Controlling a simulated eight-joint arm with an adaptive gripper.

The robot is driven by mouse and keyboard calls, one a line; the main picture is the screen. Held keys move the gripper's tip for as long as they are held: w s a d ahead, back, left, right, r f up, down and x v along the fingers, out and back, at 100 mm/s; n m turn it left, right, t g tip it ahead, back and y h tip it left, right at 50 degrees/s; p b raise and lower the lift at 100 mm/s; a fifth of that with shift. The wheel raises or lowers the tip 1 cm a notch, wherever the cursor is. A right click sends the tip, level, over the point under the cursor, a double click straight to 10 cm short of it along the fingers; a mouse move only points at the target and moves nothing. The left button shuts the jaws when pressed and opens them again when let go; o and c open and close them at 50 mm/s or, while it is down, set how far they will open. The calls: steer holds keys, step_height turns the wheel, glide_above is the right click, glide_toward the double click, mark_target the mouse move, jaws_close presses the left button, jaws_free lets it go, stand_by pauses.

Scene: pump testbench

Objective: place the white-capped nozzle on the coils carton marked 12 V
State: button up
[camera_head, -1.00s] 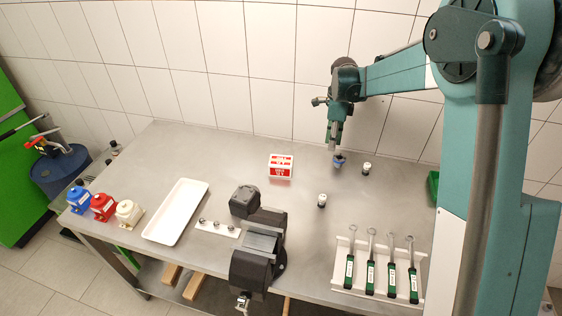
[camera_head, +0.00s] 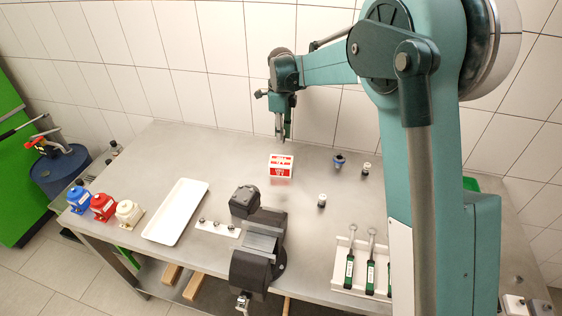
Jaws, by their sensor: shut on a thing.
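My gripper (camera_head: 282,137) points down over the back of the table, just above and behind the red-and-white carton (camera_head: 281,166). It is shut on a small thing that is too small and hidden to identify. The carton lies on the tabletop with nothing visible on top; its print is too small to read. A blue nozzle-like piece (camera_head: 339,161) stands right of the carton. Two small pieces with pale tops stand on the table, one at the back right (camera_head: 366,169) and one nearer the front (camera_head: 321,200). I cannot tell whether either is a white-capped nozzle.
A dark vise (camera_head: 258,250) stands at the front middle. A white tray (camera_head: 176,212) lies left, beside blue, red and cream containers (camera_head: 103,207). A white rack of green-handled tools (camera_head: 341,272) is at the front right, partly hidden by my arm. The table around the carton is clear.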

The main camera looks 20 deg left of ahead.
stand_by(0.3)
glide_above(281, 161)
steer(key=shift+w+f, duration=0.15)
steer(key=shift+f, duration=2.95)
steer(key=shift+f, duration=1.9)
steer(key=shift+f, duration=0.2)
steer(key=o, duration=0.9)
steer(key=shift+r, duration=0.2)
step_height(281, 161, up, 12)
steer(key=shift+r, duration=0.1)
